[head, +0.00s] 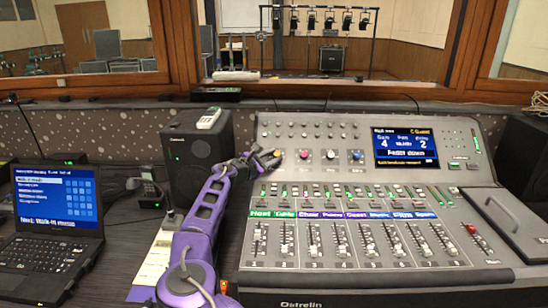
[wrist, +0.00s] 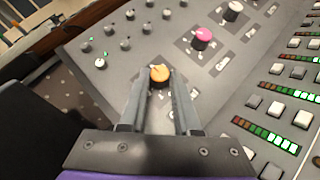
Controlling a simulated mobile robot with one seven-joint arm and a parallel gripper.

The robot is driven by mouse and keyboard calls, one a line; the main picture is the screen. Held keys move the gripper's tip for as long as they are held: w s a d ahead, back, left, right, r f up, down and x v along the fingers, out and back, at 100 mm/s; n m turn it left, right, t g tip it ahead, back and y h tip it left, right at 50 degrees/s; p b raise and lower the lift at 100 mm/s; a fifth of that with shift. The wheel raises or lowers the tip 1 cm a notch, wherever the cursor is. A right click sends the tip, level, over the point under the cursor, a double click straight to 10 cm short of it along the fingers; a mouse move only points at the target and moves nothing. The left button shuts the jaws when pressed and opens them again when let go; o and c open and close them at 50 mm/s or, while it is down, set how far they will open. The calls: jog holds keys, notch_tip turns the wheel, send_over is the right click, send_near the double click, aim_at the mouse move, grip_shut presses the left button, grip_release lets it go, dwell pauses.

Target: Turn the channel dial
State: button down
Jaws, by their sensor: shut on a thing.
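A row of coloured dials sits on the upper left of the grey mixing console. The orange-yellow dial (head: 277,153) is at the left end and also shows in the wrist view (wrist: 159,74). My gripper (head: 270,159) reaches it from the left, and in the wrist view its two fingers (wrist: 160,84) are closed on the dial's sides. To its right are a pink dial (head: 303,154), a white dial (head: 330,155) and a blue dial (head: 357,155). The console screen (head: 407,148) shows a large 4 and a large 2. I cannot tell from labels which one is the channel dial.
Small knobs (wrist: 125,44) stand close to the held dial. Lit buttons, faders (head: 338,240) and a red fader (head: 472,229) lie below on the console (head: 262,280). A black speaker (head: 184,165) and a laptop (head: 50,240) stand to the left.

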jog(key=shift+w+a+r+m+g+h+p, duration=0.15)
jog(key=shift+m+g+h+p, duration=0.15)
jog(key=shift+m+g, duration=0.35)
jog(key=shift+w+a+r+m+g+h+p, duration=0.15)
jog(key=shift+m+g+h, duration=0.25)
jog(key=shift+m, duration=0.35)
jog(key=shift+f+m+g, duration=0.1)
jog(key=shift+m+g, duration=0.35)
jog(key=shift+m, duration=0.05)
jog(key=c, duration=0.6)
grip_release()
jog(key=shift+d, duration=0.1)
jog(key=shift+s, duration=0.15)
jog(key=p+v, duration=0.1)
jog(key=v, duration=1.6)
jog(key=shift+a, duration=0.25)
